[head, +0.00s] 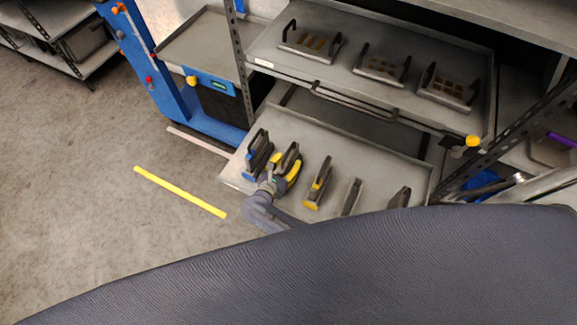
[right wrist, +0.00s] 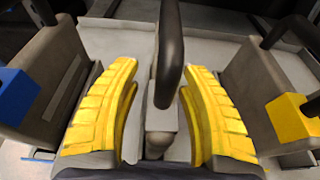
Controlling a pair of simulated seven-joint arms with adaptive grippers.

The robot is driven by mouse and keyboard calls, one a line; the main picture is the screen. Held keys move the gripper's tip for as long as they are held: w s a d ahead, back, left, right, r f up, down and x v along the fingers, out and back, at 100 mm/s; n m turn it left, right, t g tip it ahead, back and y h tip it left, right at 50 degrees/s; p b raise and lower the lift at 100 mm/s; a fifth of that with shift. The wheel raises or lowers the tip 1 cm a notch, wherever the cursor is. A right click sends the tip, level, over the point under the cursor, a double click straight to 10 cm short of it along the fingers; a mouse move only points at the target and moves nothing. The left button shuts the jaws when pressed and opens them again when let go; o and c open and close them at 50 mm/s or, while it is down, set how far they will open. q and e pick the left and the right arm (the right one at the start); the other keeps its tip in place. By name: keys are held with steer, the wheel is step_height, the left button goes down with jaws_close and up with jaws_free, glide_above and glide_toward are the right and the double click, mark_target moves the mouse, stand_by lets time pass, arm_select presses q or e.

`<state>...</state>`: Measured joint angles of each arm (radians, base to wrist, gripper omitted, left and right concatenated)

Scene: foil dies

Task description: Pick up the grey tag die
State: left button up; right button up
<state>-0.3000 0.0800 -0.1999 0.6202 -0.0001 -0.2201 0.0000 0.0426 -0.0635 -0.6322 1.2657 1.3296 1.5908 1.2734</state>
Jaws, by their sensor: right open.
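The grey tag die (head: 290,151) stands upright on the pulled-out lower shelf, second from the left in a row of dies. My right gripper (head: 284,169) is at its near end, with yellow fingers on either side of it. In the right wrist view, the die's grey tag (right wrist: 161,118) and dark handle (right wrist: 170,60) lie between the two open fingers (right wrist: 162,85), with a visible gap on each side. Part of the die is hidden by my gripper in the head view. My left gripper is not in view.
A blue-tagged die (head: 257,156) stands close on the left and a yellow-tagged die (head: 319,184) on the right. Further dies (head: 350,197) stand further right on the shelf (head: 372,160). The upper shelf (head: 395,40) holds 3 handled trays.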

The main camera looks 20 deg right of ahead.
steer(key=shift+w+d+f, duration=0.1)
steer(key=shift+w+d, duration=0.15)
jaws_close()
steer(key=shift+w, duration=0.1)
stand_by(0.4)
